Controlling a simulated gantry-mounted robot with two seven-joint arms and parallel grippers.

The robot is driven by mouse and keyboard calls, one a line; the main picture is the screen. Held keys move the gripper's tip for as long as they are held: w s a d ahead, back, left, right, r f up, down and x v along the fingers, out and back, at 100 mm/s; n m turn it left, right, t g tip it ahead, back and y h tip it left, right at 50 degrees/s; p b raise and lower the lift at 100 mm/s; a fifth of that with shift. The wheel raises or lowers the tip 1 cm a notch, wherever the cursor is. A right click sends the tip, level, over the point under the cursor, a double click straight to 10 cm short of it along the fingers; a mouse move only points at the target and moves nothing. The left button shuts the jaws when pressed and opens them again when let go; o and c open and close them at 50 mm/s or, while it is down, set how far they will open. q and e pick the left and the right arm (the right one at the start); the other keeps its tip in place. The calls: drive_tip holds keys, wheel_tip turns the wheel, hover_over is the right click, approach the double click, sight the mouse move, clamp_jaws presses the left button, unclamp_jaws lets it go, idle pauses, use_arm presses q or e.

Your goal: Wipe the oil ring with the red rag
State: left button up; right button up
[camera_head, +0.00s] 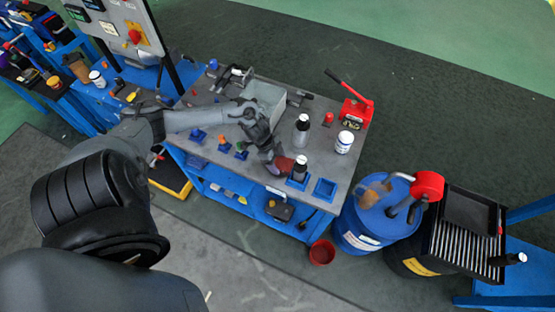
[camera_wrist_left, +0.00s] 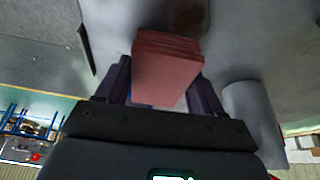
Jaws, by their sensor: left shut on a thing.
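The red rag (camera_head: 284,164) is a folded, dull red block, held over the grey bench top (camera_head: 323,112) near its front edge. My left gripper (camera_head: 271,153) is shut on it. In the left wrist view the rag (camera_wrist_left: 167,65) sits between the two dark fingers of my left gripper (camera_wrist_left: 164,88). A dark brown patch (camera_wrist_left: 188,14) shows on the grey surface beyond the rag in the left wrist view. I cannot tell whether it is the oil ring, or whether the rag touches the surface. My right gripper is not in view.
A dark bottle (camera_head: 299,169) stands close right of the rag, beside an empty blue tray (camera_head: 325,189). A blue drum (camera_head: 371,222) with a red-topped pump stands beyond the bench.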

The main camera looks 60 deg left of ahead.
sight(281, 162)
use_arm(q)
drive_tip(key=shift+a+r+p, duration=0.25)
drive_tip(key=shift+r+p, duration=0.05)
drive_tip(key=shift+r, duration=0.75)
drive_tip(key=shift+a+r+p, duration=0.15)
drive_tip(key=shift+r+p, duration=0.6)
drive_tip(key=shift+p, duration=0.05)
drive_tip(key=shift+r+p, duration=0.3)
drive_tip(key=shift+p, duration=0.05)
wheel_tip(281, 162, up, 3)
drive_tip(key=p, duration=0.3)
drive_tip(key=shift+f, duration=0.1)
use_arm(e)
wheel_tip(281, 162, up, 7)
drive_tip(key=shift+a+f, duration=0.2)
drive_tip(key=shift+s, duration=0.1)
